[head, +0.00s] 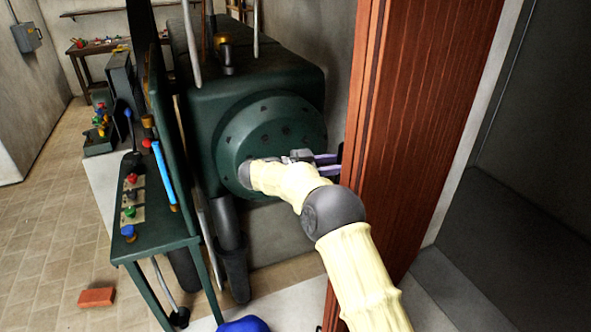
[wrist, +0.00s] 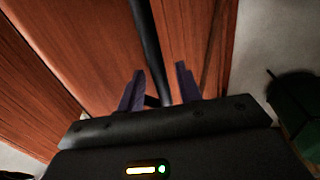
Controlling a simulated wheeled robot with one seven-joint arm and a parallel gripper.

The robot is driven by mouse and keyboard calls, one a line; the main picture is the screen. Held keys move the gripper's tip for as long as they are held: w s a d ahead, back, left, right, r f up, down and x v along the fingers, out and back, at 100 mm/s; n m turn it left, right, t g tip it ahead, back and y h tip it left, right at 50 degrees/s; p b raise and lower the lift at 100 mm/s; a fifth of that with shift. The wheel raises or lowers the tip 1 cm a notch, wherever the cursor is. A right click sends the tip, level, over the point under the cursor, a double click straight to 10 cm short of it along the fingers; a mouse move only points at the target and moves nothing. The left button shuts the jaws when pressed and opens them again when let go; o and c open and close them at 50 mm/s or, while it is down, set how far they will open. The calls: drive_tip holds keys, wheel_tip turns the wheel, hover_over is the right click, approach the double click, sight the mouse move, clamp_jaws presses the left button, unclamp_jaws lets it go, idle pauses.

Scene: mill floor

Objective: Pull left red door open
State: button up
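A red-brown wooden door (head: 425,130) stands at the right of the head view, seen at a steep angle. In the wrist view its wood (wrist: 95,45) fills much of the upper left and middle. A dark bar handle (wrist: 146,35) runs down from the top of the wrist view to between my fingers. My gripper (head: 328,158) is at the door's left side in the head view, its purple fingers pointing at the door. In the wrist view my gripper (wrist: 160,88) is open, with the bar between the spread fingers and visible gaps beside it. Contact with the bar is unclear.
A big dark green machine (head: 265,85) with a round front stands just behind my gripper. A green control stand (head: 155,240) with coloured knobs is at the left. A red brick (head: 97,297) lies on the tiled floor. A blue object (head: 245,324) shows at the bottom edge.

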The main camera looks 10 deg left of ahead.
drive_tip(key=b+v, duration=0.2)
drive_tip(key=v, duration=1.3)
drive_tip(key=shift+s, duration=0.1)
